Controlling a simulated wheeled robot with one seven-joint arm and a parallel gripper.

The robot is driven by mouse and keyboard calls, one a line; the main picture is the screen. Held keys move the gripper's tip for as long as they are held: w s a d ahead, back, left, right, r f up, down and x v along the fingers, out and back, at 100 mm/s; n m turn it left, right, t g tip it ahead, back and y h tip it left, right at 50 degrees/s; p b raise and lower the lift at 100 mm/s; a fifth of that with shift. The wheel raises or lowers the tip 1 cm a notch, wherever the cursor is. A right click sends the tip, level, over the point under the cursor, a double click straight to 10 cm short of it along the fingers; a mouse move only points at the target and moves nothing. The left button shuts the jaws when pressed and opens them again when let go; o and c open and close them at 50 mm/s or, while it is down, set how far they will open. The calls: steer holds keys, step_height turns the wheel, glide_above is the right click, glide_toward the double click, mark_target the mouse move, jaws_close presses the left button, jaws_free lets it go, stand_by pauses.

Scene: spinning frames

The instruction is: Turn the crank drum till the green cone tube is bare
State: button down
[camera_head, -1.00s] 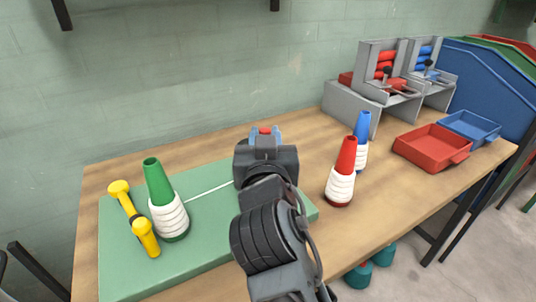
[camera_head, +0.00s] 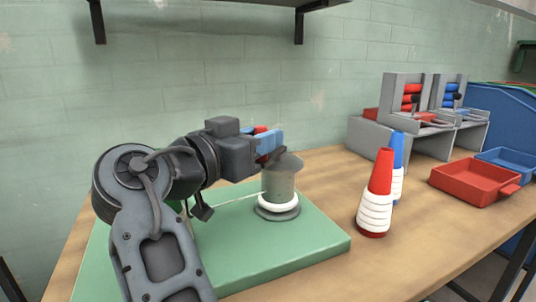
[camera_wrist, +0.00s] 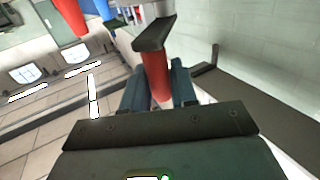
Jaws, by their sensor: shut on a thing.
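My gripper (camera_head: 268,143) is shut on the red crank handle (camera_head: 261,129) at the top of the grey drum (camera_head: 278,183). In the wrist view the red handle (camera_wrist: 159,88) stands between the blue-grey fingers, under the dark crank arm (camera_wrist: 155,35). White yarn (camera_head: 278,204) is wound low on the drum, which stands on the green base board (camera_head: 240,258). The green cone tube is almost wholly hidden behind my arm; only a sliver of green (camera_head: 176,206) shows, so its yarn cannot be seen.
A red cone (camera_head: 380,175) with white yarn stands right of the board, with a blue cone (camera_head: 398,150) behind it. Grey racks (camera_head: 378,138), a red tray (camera_head: 470,181) and a blue tray (camera_head: 510,163) are farther right. A shelf hangs above at the back.

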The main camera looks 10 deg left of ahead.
steer(key=shift+w+a+m+g+h, duration=0.1)
steer(key=shift+a+m+g+h, duration=0.1)
steer(key=shift+m+g+h, duration=0.15)
stand_by(0.3)
steer(key=c, duration=1)
jaws_free()
steer(key=shift+c, duration=0.2)
steer(key=shift+r, duration=0.15)
step_height(320, 180, up, 4)
steer(key=shift+f, duration=0.1)
steer(key=s+d+r+p, duration=0.1)
steer(key=s+d+r, duration=0.1)
steer(key=d+r, duration=0.4)
steer(key=d, duration=0.5)
steer(key=shift+s+d+r+p, duration=0.15)
steer(key=shift+d+r+p, duration=0.05)
steer(key=shift+r+p, duration=0.2)
